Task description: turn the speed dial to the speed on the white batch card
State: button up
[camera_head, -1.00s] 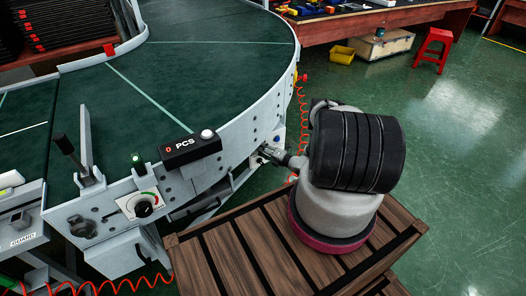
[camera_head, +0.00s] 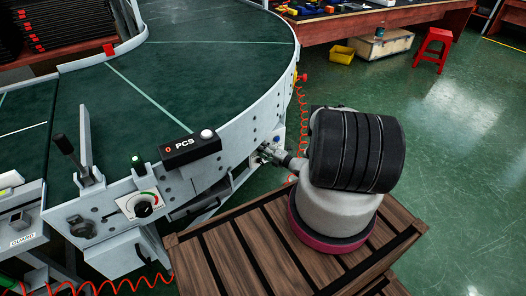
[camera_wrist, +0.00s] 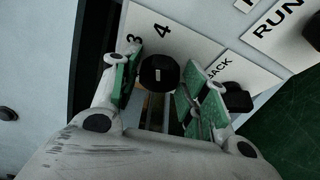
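In the wrist view a black knob (camera_wrist: 160,72) with a pale mark sits on a white plate with the figures 3 and 4 beside it. I take it to be the speed dial. My gripper (camera_wrist: 163,92) is open, with one green-padded finger on each side of the knob. I cannot tell whether either pad touches it. In the head view my gripper (camera_head: 271,153) is at the outer side of the curved conveyor (camera_head: 232,165), and the knob there is hidden. I cannot make out a white batch card in either view.
A second black knob (camera_wrist: 236,97) sits right of my fingers, near labels reading BACK and RUN. Another dial (camera_head: 143,209) with a coloured scale is on the conveyor's front. A PCS box (camera_head: 190,148) stands on the rim. A slatted wooden surface (camera_head: 235,245) lies below my arm.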

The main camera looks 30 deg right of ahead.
jog(key=shift+o, duration=0.5)
jog(key=v, duration=1.2)
jog(key=shift+f, duration=0.1)
